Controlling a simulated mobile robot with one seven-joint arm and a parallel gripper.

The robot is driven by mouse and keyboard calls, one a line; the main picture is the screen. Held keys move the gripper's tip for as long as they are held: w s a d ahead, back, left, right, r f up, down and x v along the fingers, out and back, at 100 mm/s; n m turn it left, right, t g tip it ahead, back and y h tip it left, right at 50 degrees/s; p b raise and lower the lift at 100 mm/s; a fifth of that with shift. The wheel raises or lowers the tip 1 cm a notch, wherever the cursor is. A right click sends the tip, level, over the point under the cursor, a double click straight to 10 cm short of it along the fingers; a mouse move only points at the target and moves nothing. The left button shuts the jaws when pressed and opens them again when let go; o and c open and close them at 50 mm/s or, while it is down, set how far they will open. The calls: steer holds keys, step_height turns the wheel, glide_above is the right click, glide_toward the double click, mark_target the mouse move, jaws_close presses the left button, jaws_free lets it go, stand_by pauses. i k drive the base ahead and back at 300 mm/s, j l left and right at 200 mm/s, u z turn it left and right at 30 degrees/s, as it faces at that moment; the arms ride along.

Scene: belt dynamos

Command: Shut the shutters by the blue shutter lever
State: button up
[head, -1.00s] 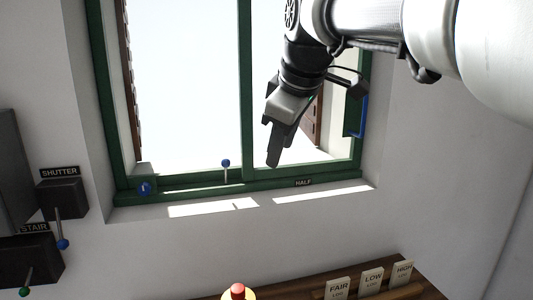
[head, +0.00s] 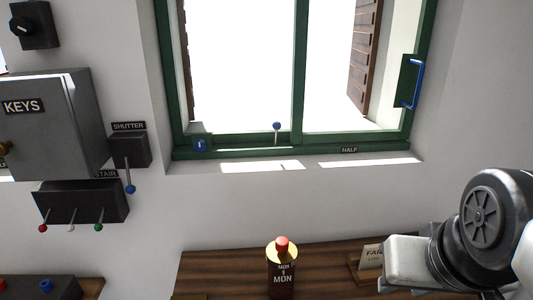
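The blue shutter lever (head: 131,188) hangs down from a dark wall box under the SHUTTER label (head: 129,126), left of the window. Its blue knob is at the bottom end. The brown slatted shutters (head: 365,55) stand open outside the window, at both sides of the bright opening; the left one shows only as a narrow strip. My gripper (head: 405,263) is at the lower right, over the wooden shelf and far from the lever. Its fingers are not clear, so I cannot tell whether it is open.
Below the shutter box is a STAIR box (head: 85,202) with several levers. A KEYS cabinet (head: 50,130) stands left. A red-topped bottle-like object (head: 282,268) stands on the shelf (head: 215,268).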

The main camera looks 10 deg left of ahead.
mark_target(131, 189)
steer(key=k+u, duration=0.15)
steer(key=u, duration=0.25)
steer(key=k+j+u, duration=0.1)
steer(key=u, duration=1.05)
steer(key=i+j, duration=0.2)
steer(key=j, duration=0.2)
steer(key=i+j+u, duration=0.15)
steer(key=i+j, duration=0.1)
steer(key=j, duration=0.1)
